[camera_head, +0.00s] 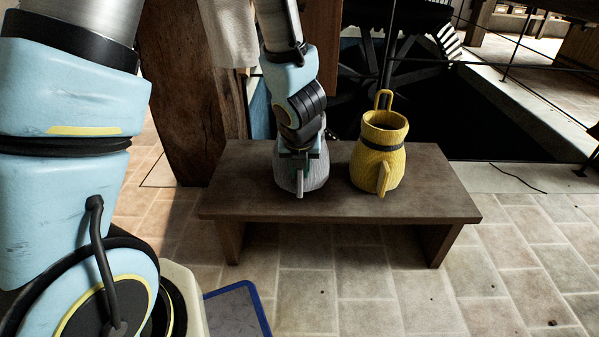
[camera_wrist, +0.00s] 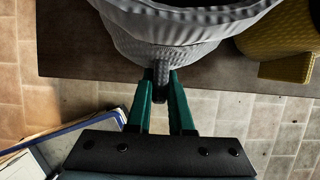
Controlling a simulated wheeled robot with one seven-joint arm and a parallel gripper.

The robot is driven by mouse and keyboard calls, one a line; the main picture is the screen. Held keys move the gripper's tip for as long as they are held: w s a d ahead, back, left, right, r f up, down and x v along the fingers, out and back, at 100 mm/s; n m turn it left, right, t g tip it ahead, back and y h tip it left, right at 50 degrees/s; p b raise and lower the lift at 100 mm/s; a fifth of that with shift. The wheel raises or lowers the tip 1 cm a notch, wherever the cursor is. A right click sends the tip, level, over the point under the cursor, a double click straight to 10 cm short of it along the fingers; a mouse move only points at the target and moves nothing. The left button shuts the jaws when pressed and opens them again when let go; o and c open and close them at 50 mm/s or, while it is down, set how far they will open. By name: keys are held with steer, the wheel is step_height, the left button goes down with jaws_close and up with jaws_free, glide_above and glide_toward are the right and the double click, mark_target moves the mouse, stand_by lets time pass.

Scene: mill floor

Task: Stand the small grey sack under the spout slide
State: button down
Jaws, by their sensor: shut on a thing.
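The small grey sack (camera_head: 311,175) stands on a low dark wooden bench (camera_head: 430,194), below my arm's end. My gripper (camera_head: 299,152) is at the sack's near side, shut on its grey tab. In the wrist view, the green fingers of my gripper (camera_wrist: 161,84) close around the tab, and the grey sack (camera_wrist: 175,45) fills the top. My wrist hides the sack's upper part in the head view. I cannot make out the spout slide in either view.
A yellow sack (camera_head: 380,157) with a top loop and front tab stands close to the right of the grey one. It also shows in the wrist view (camera_wrist: 285,38). A wooden post (camera_head: 185,90) rises behind left. A blue-edged board (camera_head: 236,312) lies front left. A dark pit lies behind the bench.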

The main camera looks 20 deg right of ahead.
steer(key=shift+w+d+f+p, duration=0.15)
steer(key=shift+w+d+p, duration=0.8)
steer(key=shift+w, duration=0.75)
steer(key=shift+w+d+f+p, duration=0.1)
steer(key=shift+w+d+p, duration=0.5)
steer(key=shift+w+p, duration=0.9)
steer(key=shift+w+d+f+p, duration=0.15)
steer(key=shift+w+d+p, duration=0.7)
steer(key=shift+w, duration=1)
steer(key=shift+w+f, duration=0.2)
steer(key=shift+f, duration=0.2)
steer(key=shift+f+b, duration=0.6)
steer(key=shift+b, duration=0.2)
steer(key=c, duration=0.7)
jaws_free()
steer(key=shift+c, duration=0.2)
